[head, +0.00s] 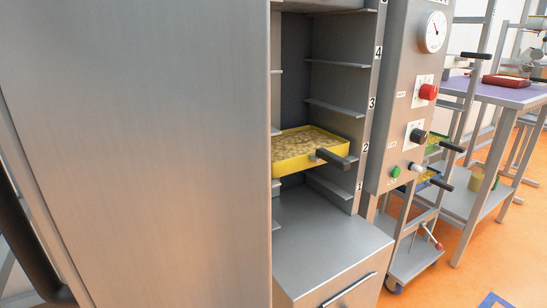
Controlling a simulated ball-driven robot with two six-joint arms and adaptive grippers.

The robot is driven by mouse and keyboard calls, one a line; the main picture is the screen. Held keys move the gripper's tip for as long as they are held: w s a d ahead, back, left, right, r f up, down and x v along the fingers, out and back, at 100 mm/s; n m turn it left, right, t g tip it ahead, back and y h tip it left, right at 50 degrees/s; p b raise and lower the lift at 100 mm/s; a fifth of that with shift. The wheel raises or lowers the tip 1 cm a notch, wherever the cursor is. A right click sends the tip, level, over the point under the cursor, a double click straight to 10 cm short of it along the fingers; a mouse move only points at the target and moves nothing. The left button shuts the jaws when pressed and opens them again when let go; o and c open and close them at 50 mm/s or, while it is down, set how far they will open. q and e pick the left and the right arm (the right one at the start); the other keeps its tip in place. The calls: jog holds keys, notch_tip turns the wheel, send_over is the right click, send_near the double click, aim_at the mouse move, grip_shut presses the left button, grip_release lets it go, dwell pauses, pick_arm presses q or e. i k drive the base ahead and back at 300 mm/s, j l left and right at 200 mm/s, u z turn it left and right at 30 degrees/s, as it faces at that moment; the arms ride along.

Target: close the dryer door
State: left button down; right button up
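The dryer door (140,150) is a large plain grey metal panel filling the left half of the head view. It stands open, and part of the dryer's interior (310,85) shows past its right edge. The door hides the left part of the chamber. A yellow tray (335,149) of pale granular material, with a black handle, rests on the shelf level marked 2. Neither of my grippers is in view.
The control panel (405,130) right of the chamber has a gauge, a red knob, a black knob and a green button. A rack (425,240) with black-handled trays stands beyond it. A purple-topped table (505,92) is at the far right. Orange floor is clear at lower right.

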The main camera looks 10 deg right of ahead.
aim_at(135, 135)
jog(key=i+j+z, duration=0.1)
jog(key=j+z, duration=0.25)
jog(key=j, duration=0.3)
jog(key=j+z, duration=0.4)
jog(key=j, duration=0.3)
jog(key=i, duration=0.05)
